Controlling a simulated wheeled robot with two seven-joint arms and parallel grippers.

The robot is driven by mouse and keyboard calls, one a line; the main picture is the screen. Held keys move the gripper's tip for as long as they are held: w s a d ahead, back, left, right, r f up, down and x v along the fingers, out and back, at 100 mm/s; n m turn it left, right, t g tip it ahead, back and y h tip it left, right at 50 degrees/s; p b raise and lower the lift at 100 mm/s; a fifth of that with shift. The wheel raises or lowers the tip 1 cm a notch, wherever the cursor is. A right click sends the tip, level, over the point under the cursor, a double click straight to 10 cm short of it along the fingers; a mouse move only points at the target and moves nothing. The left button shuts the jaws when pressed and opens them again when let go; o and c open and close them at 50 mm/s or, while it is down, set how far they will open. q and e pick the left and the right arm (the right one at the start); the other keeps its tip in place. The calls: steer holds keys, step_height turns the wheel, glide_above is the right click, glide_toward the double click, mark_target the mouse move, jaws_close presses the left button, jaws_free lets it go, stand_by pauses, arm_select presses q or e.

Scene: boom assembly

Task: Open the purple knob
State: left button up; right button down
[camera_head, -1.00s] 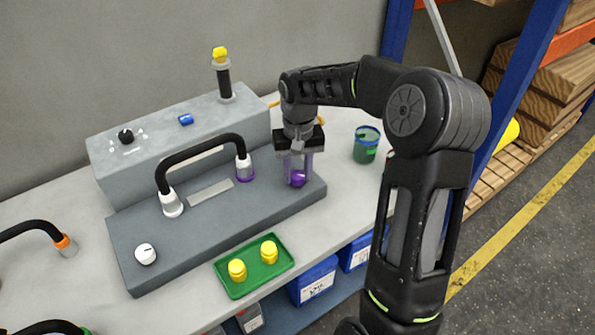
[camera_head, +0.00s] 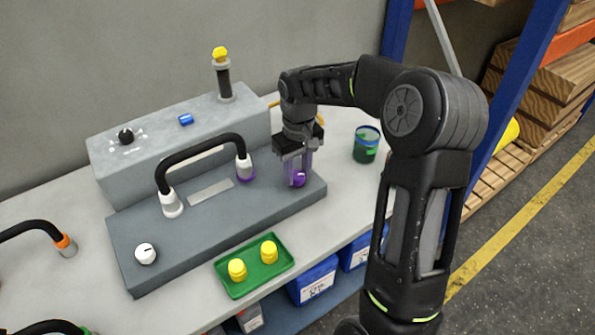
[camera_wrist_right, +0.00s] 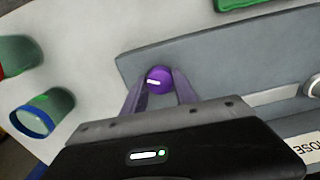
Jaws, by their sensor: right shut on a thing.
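The purple knob (camera_head: 298,180) sits at the right end of the grey panel's lower step. It also shows in the right wrist view (camera_wrist_right: 159,80), with a white mark on its top. My right gripper (camera_head: 296,176) points down over the knob. Its two fingers stand on either side of the knob and are shut on it, as the right wrist view (camera_wrist_right: 160,92) shows from above. The fingers partly cover the knob in the head view. My left gripper is not in view.
The grey panel (camera_head: 130,262) carries a black hose with white ends (camera_head: 205,145) and a white knob (camera_head: 146,253). A green tray (camera_head: 235,289) with two yellow caps lies in front. A green-and-blue cup (camera_head: 366,146) stands right of the panel.

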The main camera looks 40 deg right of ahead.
mark_target(298, 174)
steer(key=shift+n, duration=1.8)
steer(key=c, duration=1)
jaws_free()
steer(key=shift+o, duration=0.2)
steer(key=shift+r, duration=0.1)
step_height(298, 174, up, 8)
steer(key=shift+f+b, duration=0.2)
steer(key=shift+b, duration=0.2)
